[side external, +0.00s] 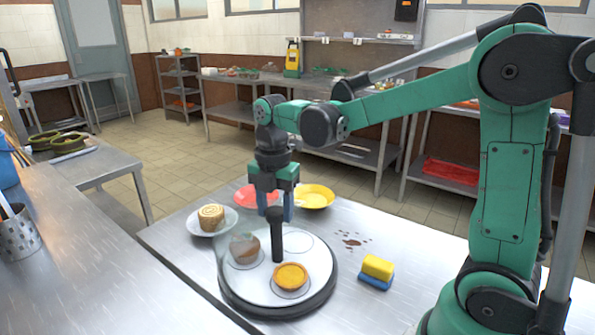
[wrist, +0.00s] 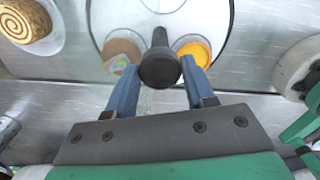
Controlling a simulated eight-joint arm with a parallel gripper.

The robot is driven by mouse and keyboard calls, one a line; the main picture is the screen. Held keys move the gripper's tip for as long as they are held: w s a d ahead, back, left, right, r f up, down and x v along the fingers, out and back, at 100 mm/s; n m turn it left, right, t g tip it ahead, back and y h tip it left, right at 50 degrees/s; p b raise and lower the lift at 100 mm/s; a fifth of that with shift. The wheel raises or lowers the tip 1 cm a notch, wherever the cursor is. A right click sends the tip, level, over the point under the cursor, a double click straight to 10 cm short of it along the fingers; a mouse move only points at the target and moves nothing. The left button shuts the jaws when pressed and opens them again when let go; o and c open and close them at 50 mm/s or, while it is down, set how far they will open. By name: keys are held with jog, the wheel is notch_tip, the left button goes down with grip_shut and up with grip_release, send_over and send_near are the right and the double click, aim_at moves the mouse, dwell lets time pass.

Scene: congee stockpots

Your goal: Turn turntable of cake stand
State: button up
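The cake stand's turntable (side external: 262,292) is a pale round plate with a dark rim on the steel table. A dark upright post with a round knob (side external: 275,216) rises from it; the knob also shows in the wrist view (wrist: 160,70). A brown muffin (side external: 244,248) and an orange tart (side external: 291,276) sit on the plate, and an empty ring mark shows behind. My gripper (side external: 275,206) points down over the post. Contact is not visible.
A rolled cake (side external: 211,217) on a white plate stands left of the turntable. A red plate (side external: 251,196) and a yellow plate (side external: 314,196) lie behind. A yellow-and-blue sponge (side external: 377,271) lies to the right, near a brown spill (side external: 352,241).

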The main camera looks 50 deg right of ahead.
jog(key=o, duration=0.3)
jog(key=shift+o, duration=0.2)
jog(key=shift+r, duration=0.1)
jog(key=shift+r, duration=2.75)
